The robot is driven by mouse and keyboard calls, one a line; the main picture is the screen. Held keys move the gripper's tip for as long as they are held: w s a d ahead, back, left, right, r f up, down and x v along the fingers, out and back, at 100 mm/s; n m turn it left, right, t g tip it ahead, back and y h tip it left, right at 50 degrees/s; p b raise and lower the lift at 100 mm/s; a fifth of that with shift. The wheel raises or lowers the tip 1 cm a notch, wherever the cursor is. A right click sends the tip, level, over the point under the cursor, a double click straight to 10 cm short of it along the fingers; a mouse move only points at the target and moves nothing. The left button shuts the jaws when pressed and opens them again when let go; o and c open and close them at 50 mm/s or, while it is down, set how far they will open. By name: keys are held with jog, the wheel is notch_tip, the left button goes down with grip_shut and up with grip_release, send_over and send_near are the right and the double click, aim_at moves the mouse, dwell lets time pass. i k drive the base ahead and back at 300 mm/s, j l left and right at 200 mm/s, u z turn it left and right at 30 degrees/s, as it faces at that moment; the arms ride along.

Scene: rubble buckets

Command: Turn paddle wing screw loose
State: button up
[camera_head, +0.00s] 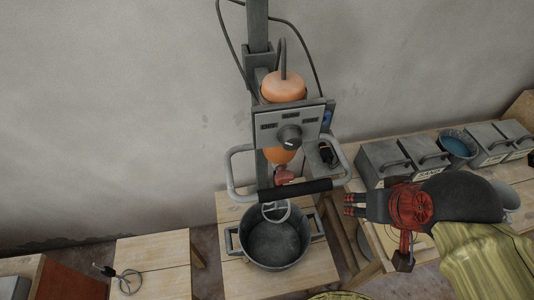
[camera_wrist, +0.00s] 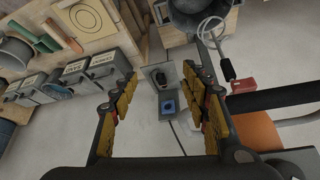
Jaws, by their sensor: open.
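The mixer's paddle (camera_head: 275,211) hangs over a dark two-handled pot and has a ring-shaped end. A small red part (camera_head: 284,175), seemingly the wing screw, sits at the top of the paddle shaft below the orange motor housing (camera_head: 278,155). In the wrist view the red part (camera_wrist: 243,86) and the paddle (camera_wrist: 212,32) are at the right, outside my jaws. My gripper (camera_head: 349,205) points left, to the right of the mixer, with a gap to the red part. The jaws (camera_wrist: 160,75) are open and empty. The screw's wings are too small to make out.
A bent handle with a black grip (camera_head: 295,190) crosses in front of the paddle shaft, between handle arms. The pot (camera_head: 276,262) stands on a wooden table. Grey lidded bins (camera_head: 384,158) and a blue-filled bucket (camera_head: 458,146) stand on the right bench. A socket box (camera_wrist: 168,104) shows beyond my jaws.

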aim_at(283, 176)
jog(key=k+j+u, duration=0.1)
jog(key=j+u, duration=0.2)
jog(key=u, duration=0.2)
jog(key=k, duration=1.25)
jog(key=k+z, duration=0.15)
jog(key=z, duration=0.2)
jog(key=k+z, duration=0.2)
jog(key=z, duration=0.15)
jog(key=k+l+z, duration=0.15)
jog(key=z, duration=0.2)
